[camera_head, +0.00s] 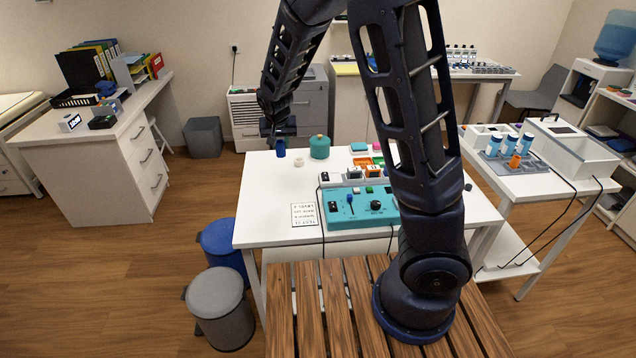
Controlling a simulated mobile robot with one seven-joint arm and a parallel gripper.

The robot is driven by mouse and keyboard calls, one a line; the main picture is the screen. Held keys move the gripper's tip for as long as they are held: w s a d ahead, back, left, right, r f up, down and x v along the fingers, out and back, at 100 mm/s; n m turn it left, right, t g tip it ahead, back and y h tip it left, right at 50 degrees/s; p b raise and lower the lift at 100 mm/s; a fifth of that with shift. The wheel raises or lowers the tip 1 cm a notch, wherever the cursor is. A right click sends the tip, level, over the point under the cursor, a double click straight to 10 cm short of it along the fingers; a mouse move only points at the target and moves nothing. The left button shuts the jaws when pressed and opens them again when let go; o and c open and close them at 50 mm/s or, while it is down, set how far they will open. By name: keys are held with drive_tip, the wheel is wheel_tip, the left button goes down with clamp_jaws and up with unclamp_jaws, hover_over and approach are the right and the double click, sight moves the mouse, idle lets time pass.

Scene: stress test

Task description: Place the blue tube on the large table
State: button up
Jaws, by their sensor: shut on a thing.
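The blue tube (281,149) is small and upright, just below my gripper (279,139). My gripper is shut on it and points down at the back left of the large white table (270,205). I cannot tell whether the tube's lower end touches the table or hangs a little above it. The fingertips are too small to make out clearly.
A green round jar (319,147) and a small pale ring-like item (299,162) stand right of the tube. A teal control box (360,207) and a printed sheet (304,215) lie nearer. The table's left front is clear. Blue (226,243) and grey bins (217,300) stand left.

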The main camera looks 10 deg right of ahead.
wheel_tip(320, 180, down, 18)
drive_tip(key=shift+f, duration=0.1)
idle(0.5)
drive_tip(key=o, duration=1)
drive_tip(key=shift+c, duration=0.2)
drive_tip(key=v, duration=1.2)
drive_tip(key=shift+d, duration=0.1)
